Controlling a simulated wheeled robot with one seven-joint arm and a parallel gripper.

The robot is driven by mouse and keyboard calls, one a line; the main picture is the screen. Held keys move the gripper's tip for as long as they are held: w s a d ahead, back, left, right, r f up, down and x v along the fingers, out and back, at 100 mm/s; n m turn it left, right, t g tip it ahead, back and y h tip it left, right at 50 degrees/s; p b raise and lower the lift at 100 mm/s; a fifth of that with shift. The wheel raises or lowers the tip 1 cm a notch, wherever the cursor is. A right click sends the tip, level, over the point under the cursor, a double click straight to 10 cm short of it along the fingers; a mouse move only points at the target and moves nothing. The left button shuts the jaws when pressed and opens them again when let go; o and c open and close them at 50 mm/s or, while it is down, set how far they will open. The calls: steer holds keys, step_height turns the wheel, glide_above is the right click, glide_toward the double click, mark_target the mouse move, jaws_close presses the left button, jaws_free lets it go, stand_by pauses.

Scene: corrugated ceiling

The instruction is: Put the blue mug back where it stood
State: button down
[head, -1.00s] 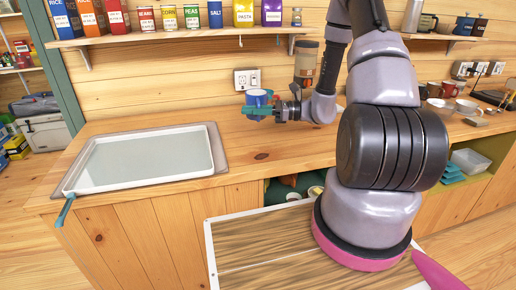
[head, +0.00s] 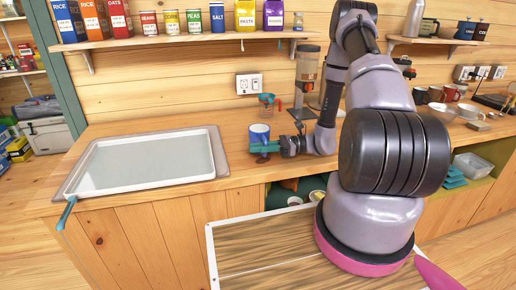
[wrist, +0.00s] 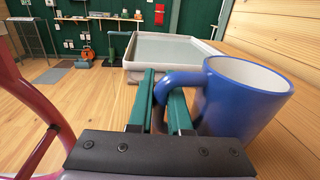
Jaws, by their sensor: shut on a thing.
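The blue mug (head: 259,130) with a white inside is held upright over the wooden counter, to the right of the white tray in the head view. Whether its base touches the counter is unclear. My gripper (head: 263,147) has teal fingers and is shut on the mug's handle. In the wrist view the mug (wrist: 245,100) is at the right, with its handle between the two fingers (wrist: 160,95).
A coffee grinder (head: 307,70) stands near the wall. The large white-rimmed tray (head: 145,160) fills the left counter. Mugs and bowls (head: 440,110) are at the right. Bare counter lies around the mug.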

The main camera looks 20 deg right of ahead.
steer(key=shift+f, duration=0.15)
steer(key=c, duration=0.8)
jaws_free()
steer(key=shift+c, duration=0.2)
